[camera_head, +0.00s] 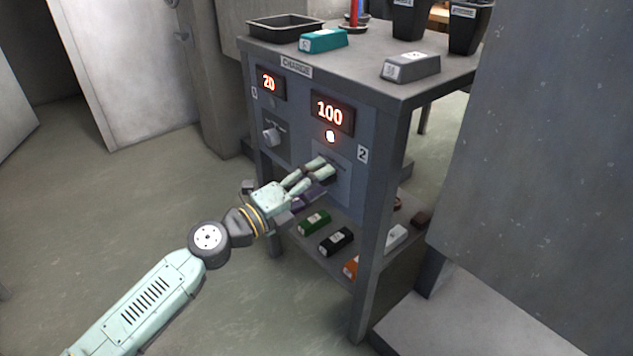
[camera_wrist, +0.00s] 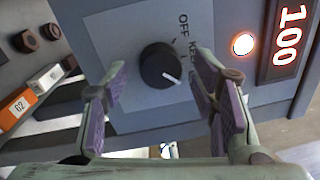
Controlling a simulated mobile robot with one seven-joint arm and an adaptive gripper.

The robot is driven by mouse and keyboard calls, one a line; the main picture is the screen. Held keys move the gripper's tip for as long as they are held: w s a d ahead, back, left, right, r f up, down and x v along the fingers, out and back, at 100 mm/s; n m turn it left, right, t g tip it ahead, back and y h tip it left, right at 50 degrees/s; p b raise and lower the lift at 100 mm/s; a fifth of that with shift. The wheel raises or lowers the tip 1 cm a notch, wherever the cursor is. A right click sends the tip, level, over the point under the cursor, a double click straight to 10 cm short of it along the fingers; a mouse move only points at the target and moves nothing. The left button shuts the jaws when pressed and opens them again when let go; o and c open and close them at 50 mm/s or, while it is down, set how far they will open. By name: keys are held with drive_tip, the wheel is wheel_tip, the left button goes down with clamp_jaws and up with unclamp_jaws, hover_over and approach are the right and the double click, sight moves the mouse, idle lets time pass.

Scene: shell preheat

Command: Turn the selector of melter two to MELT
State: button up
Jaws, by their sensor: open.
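The selector of melter two is a round black knob (camera_wrist: 160,66) on a grey plate (camera_wrist: 108,32) in the wrist view. Its white pointer line points to the lower right of that picture. OFF is printed at the plate's upper right; a second label beneath it is partly covered by a finger. My gripper (camera_wrist: 158,85) is open, its purple-padded fingers either side of the knob, with gaps visible. In the head view my gripper (camera_head: 325,168) is at the melter two panel and hides the knob. The melter two display (camera_head: 331,113) reads 100, with a lit lamp (camera_head: 330,136) below.
A black tray (camera_head: 285,27), teal block (camera_head: 323,41) and grey block (camera_head: 410,67) sit on top. Several small blocks lie on the shelf below. A grey wall (camera_head: 550,150) stands right.

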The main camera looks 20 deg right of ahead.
drive_tip(key=v, duration=1.2)
